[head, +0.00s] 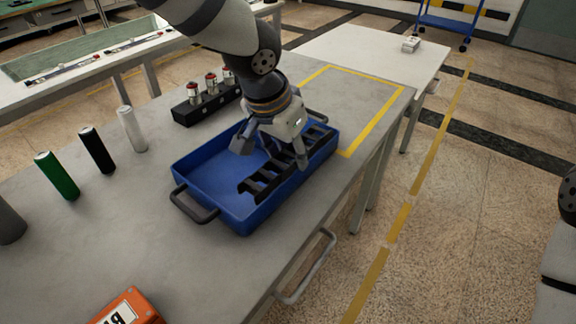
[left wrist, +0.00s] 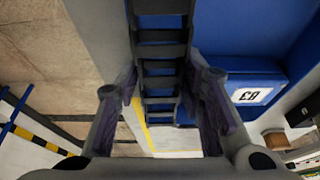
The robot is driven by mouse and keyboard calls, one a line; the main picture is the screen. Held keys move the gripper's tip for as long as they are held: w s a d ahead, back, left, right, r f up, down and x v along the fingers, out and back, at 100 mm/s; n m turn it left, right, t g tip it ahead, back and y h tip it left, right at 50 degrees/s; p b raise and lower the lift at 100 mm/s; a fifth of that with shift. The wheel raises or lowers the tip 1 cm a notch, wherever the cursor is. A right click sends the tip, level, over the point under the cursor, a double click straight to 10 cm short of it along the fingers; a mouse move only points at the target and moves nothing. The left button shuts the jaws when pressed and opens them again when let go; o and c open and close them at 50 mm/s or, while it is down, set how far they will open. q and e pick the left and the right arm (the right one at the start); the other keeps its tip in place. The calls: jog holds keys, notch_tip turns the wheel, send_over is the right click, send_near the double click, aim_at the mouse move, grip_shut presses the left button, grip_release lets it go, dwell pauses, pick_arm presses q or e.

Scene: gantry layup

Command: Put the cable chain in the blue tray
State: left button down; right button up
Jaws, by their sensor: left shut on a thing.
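The cable chain (head: 262,186) is a black, ladder-like strip. It lies lengthwise over the right part of the blue tray (head: 200,173), within its outline in the head view. I cannot tell whether it touches the tray floor. My left gripper (head: 272,154) points down over the tray and is shut on the chain, hiding part of its middle. In the left wrist view the chain (left wrist: 162,50) runs between the two fingers (left wrist: 163,92), with the blue tray (left wrist: 235,55) to its right. My right gripper is not in view.
A black holder (head: 206,106) with several knobbed parts stands behind the tray. Green (head: 58,177), black (head: 97,150) and white (head: 132,129) cylinders stand to the left. An orange box (head: 128,308) lies at the front. A yellow-outlined area (head: 355,90) of the table is clear.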

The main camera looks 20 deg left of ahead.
aim_at(287, 167)
pick_arm(q)
jog(key=f, duration=0.1)
jog(key=s+f, duration=0.1)
jog(key=f, duration=0.2)
jog(key=shift+s+a, duration=0.2)
jog(key=shift+s, duration=0.2)
jog(key=shift+f+g, duration=0.25)
jog(key=shift+g, duration=0.05)
jog(key=c, duration=1.2)
grip_release()
jog(key=shift+f, duration=0.15)
jog(key=shift+o, duration=0.6)
jog(key=shift+w+d+f, duration=0.1)
jog(key=shift+w+f, duration=0.15)
jog(key=shift+w, duration=0.15)
jog(key=shift+w+r, duration=0.1)
jog(key=shift+w, duration=0.1)
jog(key=shift+s+r, duration=0.1)
jog(key=shift+r, duration=0.55)
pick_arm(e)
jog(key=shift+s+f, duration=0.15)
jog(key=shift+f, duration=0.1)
pick_arm(q)
jog(key=shift+w+r, duration=0.15)
jog(key=shift+w, duration=0.05)
